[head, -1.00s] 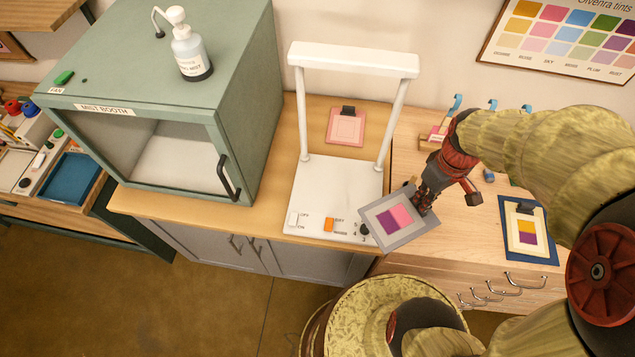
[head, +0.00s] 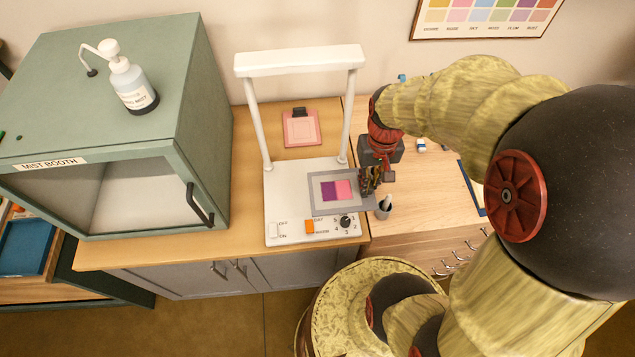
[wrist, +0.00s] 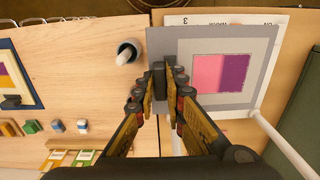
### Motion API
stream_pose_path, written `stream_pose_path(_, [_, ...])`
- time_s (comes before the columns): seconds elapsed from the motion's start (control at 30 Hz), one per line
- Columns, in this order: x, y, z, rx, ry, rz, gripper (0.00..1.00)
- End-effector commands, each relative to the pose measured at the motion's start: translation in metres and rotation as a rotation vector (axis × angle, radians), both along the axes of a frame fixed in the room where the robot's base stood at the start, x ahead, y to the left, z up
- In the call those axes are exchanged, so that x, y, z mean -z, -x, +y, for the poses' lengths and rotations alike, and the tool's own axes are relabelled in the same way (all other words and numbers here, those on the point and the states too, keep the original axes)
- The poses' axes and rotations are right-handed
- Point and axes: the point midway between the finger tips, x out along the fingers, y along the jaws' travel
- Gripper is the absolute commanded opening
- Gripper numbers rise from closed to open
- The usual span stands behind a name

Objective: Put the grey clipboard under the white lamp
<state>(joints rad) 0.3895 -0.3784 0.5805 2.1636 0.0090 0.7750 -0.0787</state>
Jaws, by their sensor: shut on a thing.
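The grey clipboard (head: 320,205) has a card with a purple and a pink half. My gripper (head: 369,183) is shut on its right edge in the head view. In the wrist view my gripper (wrist: 167,75) grips the clip side of the grey clipboard (wrist: 177,45). The clipboard is over the white base of the white lamp (head: 300,62), between its two posts and in front of the top bar. I cannot tell whether it touches the base. The lamp's base (wrist: 243,20) shows partly behind the clipboard in the wrist view.
A pink clipboard (head: 301,130) lies behind the lamp. The mist booth (head: 110,130) stands at left. The lamp base front has switches and a dial (head: 346,221).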

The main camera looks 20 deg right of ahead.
Motion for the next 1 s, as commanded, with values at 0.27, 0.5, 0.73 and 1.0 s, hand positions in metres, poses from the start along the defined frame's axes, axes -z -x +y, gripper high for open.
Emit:
stream_pose_path(0.27, [0.030, -0.056, 0.025, -0.007, -0.001, 0.004, 0.00])
stream_pose_path(0.5, [0.067, -0.093, 0.039, -0.005, -0.001, 0.004, 0.00])
stream_pose_path(0.73, [0.084, -0.109, 0.045, -0.003, 0.000, 0.001, 0.00])
stream_pose_path(1.0, [0.110, -0.116, 0.049, -0.003, -0.002, 0.005, 0.00])
